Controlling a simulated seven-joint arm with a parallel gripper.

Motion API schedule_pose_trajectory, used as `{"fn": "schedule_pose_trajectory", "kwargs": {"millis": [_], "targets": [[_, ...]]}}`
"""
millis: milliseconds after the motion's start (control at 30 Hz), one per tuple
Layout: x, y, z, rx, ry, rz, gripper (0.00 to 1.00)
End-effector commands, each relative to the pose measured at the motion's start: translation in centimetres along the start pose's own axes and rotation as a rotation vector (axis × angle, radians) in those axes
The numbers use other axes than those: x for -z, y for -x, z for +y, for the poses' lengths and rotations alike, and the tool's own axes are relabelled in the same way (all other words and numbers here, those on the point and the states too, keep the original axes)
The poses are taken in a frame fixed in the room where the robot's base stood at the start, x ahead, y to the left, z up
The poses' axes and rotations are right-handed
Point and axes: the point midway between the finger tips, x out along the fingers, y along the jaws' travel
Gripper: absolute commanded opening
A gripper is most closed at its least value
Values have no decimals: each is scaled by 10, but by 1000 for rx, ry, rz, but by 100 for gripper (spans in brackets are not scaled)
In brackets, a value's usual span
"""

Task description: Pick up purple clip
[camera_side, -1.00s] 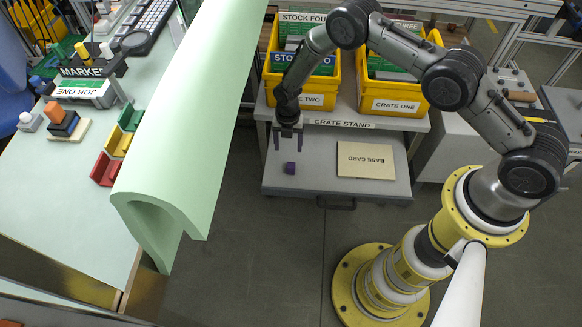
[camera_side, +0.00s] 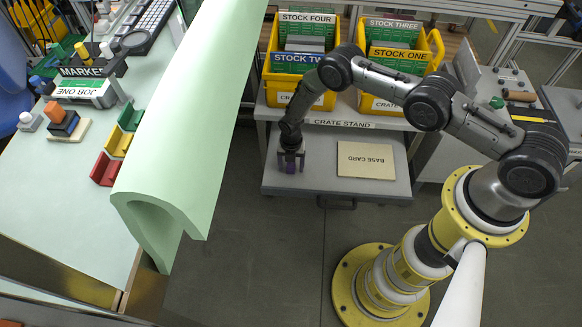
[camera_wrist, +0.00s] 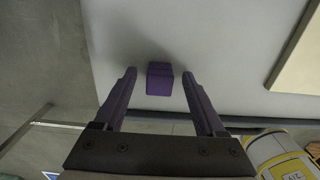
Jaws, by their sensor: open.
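The purple clip (camera_wrist: 160,79) is a small block on the grey lower shelf of the crate stand. In the wrist view it lies between the two fingertips of my gripper (camera_wrist: 159,74), with a gap on each side. In the side view my gripper (camera_side: 290,169) points down at the shelf's left part, and the clip (camera_side: 290,168) shows dark between the fingers. My gripper is open and the fingers do not appear to touch the clip.
The base card (camera_side: 366,160) lies on the shelf to the right of my gripper. Yellow crates (camera_side: 331,99) with green cards stand on the upper level behind. The shelf's front edge (camera_side: 300,193) is close to my gripper. A pale green curved sheet (camera_side: 190,120) stands at the left.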

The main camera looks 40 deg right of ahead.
Motion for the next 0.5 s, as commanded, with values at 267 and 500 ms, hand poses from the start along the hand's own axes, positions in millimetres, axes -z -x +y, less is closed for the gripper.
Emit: {"fn": "schedule_pose_trajectory", "kwargs": {"millis": [267, 500], "targets": [[0, -1, 0, -1, 0, -1, 67], [0, -1, 0, -1, 0, 0, 24]]}}
